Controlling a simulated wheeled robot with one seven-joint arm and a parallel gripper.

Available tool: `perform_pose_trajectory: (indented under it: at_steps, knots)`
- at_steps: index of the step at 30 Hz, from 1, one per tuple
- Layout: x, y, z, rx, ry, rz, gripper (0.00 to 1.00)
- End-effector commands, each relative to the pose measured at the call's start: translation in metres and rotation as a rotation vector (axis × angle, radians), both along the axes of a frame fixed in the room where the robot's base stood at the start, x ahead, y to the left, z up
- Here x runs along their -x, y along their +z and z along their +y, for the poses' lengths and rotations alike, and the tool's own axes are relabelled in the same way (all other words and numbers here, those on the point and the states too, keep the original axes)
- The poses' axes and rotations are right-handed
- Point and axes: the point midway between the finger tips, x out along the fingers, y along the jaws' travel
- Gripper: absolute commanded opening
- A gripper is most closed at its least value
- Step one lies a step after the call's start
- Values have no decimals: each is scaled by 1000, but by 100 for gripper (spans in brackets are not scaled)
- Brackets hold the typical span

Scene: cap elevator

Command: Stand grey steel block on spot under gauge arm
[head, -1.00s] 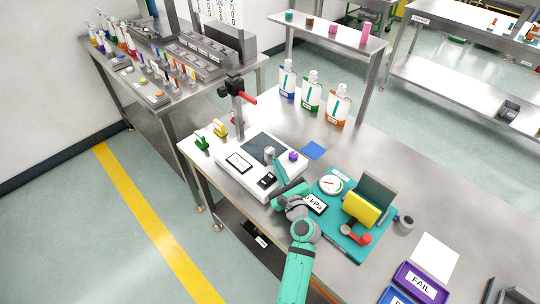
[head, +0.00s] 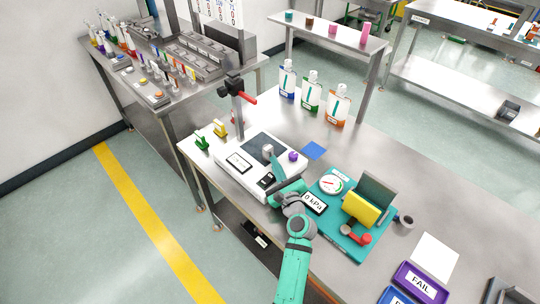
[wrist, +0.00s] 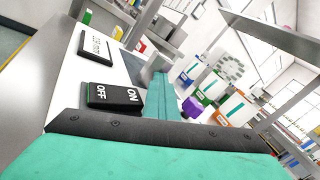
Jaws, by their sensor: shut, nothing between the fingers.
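The small grey steel block (head: 267,149) stands upright on the dark plate (head: 254,141) of the white device (head: 231,173). It also shows in the wrist view (wrist: 154,66), just beyond the fingertips. My gripper (head: 274,160) is shut and empty, its teal fingers at the near side of the block. I cannot tell whether they touch it. In the wrist view the shut fingers (wrist: 160,92) partly cover the block's lower part. The black gauge arm with a red handle (head: 247,97) sits on a post at the plate's far left edge. The spot itself is not clearly visible.
A purple knob (head: 293,156) is right of the block. A black ON/OFF switch (head: 266,180) is on the device's front. Several bottles (head: 310,97) stand behind.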

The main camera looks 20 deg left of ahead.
Motion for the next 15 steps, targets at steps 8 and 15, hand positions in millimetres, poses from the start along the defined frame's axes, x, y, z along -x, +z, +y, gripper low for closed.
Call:
perform_pose_trajectory:
  at_steps: [8,15]
  knots:
    - [5,1,-2,-1,8,2,0]
    - [8,5,-14,0,6,3,0]
